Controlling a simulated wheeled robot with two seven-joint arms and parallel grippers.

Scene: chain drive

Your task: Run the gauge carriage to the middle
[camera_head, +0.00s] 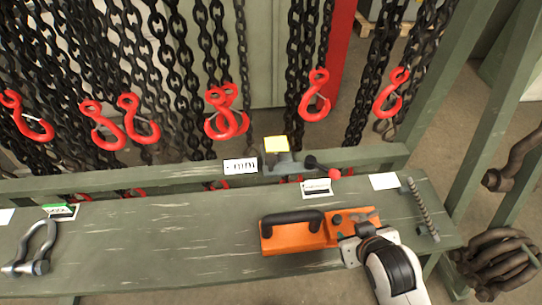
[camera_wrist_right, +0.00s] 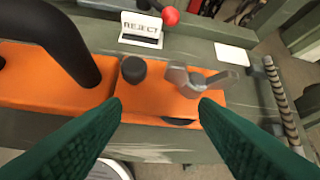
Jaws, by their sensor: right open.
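A small grey block with a yellow top (camera_head: 276,146), which looks like the gauge carriage, sits on the green rail (camera_head: 190,173) behind the bench. A dark lever with a red ball knob (camera_head: 333,172) reaches right from it; the knob also shows in the right wrist view (camera_wrist_right: 170,16). A white card with black marks (camera_head: 240,166) is at its left. My right gripper (camera_head: 357,232) is open at the right end of an orange tool with a black handle (camera_head: 275,240). In the right wrist view its green-padded fingers (camera_wrist_right: 160,105) are apart, with nothing held between them. My left gripper is not in view.
Black chains with red hooks (camera_head: 315,95) hang behind the rail. On the green bench (camera_head: 150,245) lie a shackle (camera_head: 35,248), a threaded rod (camera_head: 422,208) and a blank card (camera_head: 384,181). A REJECT card (camera_wrist_right: 141,30) stands behind the orange tool. The bench's left-middle is clear.

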